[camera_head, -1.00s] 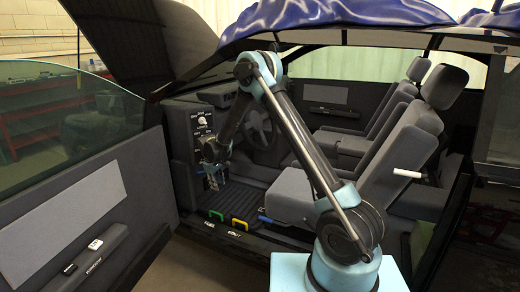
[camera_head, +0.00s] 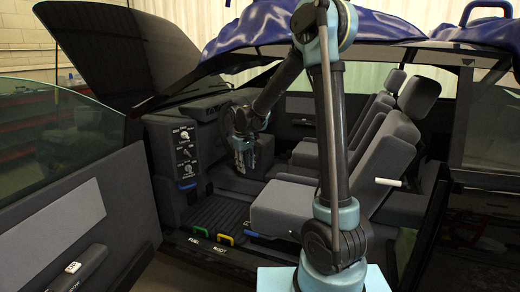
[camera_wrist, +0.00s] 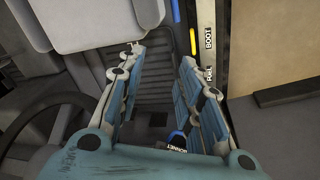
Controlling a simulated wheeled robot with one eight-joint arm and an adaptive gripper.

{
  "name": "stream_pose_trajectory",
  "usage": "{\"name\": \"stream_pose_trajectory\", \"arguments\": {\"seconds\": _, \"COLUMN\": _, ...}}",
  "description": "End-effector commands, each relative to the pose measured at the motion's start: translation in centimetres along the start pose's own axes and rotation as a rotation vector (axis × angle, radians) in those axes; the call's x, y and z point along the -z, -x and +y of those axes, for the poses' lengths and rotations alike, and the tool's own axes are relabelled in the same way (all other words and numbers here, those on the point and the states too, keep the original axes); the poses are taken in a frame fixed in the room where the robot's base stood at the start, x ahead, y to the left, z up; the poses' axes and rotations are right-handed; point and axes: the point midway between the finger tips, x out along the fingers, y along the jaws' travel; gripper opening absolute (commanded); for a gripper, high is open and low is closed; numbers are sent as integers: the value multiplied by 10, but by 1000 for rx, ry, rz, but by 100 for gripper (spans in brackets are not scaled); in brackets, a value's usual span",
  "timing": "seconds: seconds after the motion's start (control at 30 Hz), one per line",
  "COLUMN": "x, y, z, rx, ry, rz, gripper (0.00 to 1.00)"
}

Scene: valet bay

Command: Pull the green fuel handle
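The green fuel handle (camera_head: 201,231) sits low on the door sill, above a FUEL label (camera_head: 199,239). The yellow handle (camera_head: 225,239) is to its right, by the BOOT label (camera_head: 220,249). My gripper (camera_head: 243,160) hangs in the cabin, fingers downward, above and behind the handles and apart from them. In the wrist view my gripper (camera_wrist: 162,56) has its fingers spread, with dark floor between them. The FUEL label (camera_wrist: 210,74) and yellow handle (camera_wrist: 193,41) lie beside the right finger. The green handle is not visible there, apparently behind that finger.
A dash panel (camera_head: 185,155) with knobs stands left of my gripper. The seat (camera_head: 290,207) is right of the handles, and the steering wheel (camera_wrist: 35,135) is close at left in the wrist view. The open door (camera_head: 75,215) borders the left. The footwell (camera_head: 215,212) is clear.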

Motion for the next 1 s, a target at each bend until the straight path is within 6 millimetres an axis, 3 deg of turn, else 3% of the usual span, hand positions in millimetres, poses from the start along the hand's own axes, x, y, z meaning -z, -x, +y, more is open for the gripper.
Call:
{"name": "stream_pose_trajectory", "arguments": {"seconds": 0.2, "x": -56, "y": 30, "z": 18, "rx": 5, "ry": -85, "rz": 3, "gripper": 33}}
{"name": "stream_pose_trajectory", "arguments": {"seconds": 0.5, "x": -133, "y": 60, "z": 31, "rx": 11, "ry": -199, "rz": 9, "gripper": 33}}
{"name": "stream_pose_trajectory", "arguments": {"seconds": 1.0, "x": -257, "y": 81, "z": 23, "rx": 18, "ry": -390, "rz": 21, "gripper": 33}}
